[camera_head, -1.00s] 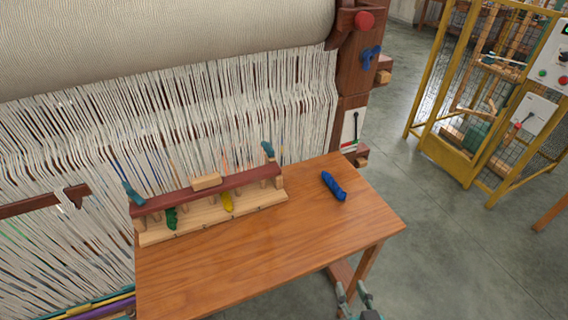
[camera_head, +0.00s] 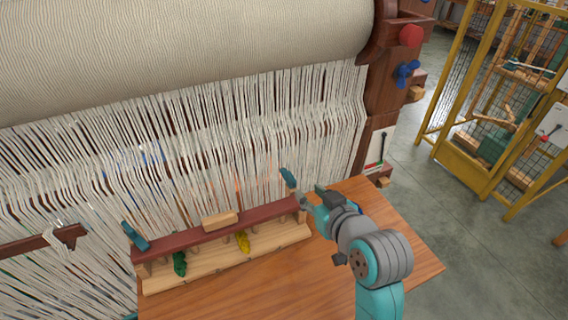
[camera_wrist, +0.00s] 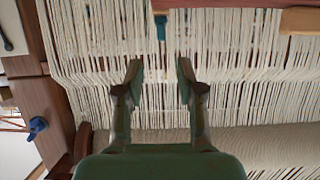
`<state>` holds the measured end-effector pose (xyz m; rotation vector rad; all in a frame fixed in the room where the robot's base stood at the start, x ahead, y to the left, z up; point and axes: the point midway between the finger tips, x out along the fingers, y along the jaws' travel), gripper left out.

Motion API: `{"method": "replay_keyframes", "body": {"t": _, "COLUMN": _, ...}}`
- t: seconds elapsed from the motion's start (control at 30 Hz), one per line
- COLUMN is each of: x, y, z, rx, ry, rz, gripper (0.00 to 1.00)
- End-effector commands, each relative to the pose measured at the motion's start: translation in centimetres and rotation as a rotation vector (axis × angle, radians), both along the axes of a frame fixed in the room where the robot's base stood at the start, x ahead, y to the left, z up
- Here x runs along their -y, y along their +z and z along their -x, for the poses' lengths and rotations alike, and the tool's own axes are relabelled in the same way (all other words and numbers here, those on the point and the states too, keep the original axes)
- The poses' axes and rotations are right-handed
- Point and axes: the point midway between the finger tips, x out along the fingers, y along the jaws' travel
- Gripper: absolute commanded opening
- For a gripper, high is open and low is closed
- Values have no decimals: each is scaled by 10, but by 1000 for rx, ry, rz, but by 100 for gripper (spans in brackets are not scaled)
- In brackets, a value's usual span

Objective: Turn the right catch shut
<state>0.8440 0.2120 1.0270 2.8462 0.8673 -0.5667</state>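The right catch (camera_head: 288,178) is a small teal tab at the right end of the dark red bar (camera_head: 190,237); it sticks up above the bar. It also shows in the wrist view (camera_wrist: 161,27), top centre, hanging from the bar (camera_wrist: 215,3). The left catch (camera_head: 134,237) also stands up at an angle at the bar's left end. My gripper (camera_wrist: 158,68) is open and empty, its two fingers apart. In the wrist view the catch lies beyond the fingertips, roughly between their lines. In the head view my gripper is just right of the catch, its fingers partly unclear.
A green skein (camera_head: 179,263) and a yellow skein (camera_head: 243,241) sit in the pale rack (camera_head: 200,268) under the bar. A wooden block handle (camera_head: 220,220) tops the bar. Loom threads (camera_head: 230,130) hang close behind. The front of the table (camera_head: 290,285) is clear.

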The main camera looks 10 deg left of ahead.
Motion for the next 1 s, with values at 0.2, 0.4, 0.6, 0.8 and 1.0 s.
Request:
{"method": "replay_keyframes", "body": {"t": 0.2, "x": -8, "y": -4, "z": -10, "rx": -2, "ry": 4, "rz": 2, "gripper": 38}}
{"method": "replay_keyframes", "body": {"t": 0.4, "x": -25, "y": -16, "z": -35, "rx": -3, "ry": 5, "rz": 2, "gripper": 38}}
{"method": "replay_keyframes", "body": {"t": 0.6, "x": -42, "y": -29, "z": -61, "rx": -2, "ry": 4, "rz": 2, "gripper": 38}}
{"method": "replay_keyframes", "body": {"t": 0.8, "x": -54, "y": -37, "z": -78, "rx": -1, "ry": 4, "rz": 2, "gripper": 38}}
{"method": "replay_keyframes", "body": {"t": 1.0, "x": -57, "y": -40, "z": -83, "rx": 0, "ry": 4, "rz": 2, "gripper": 38}}
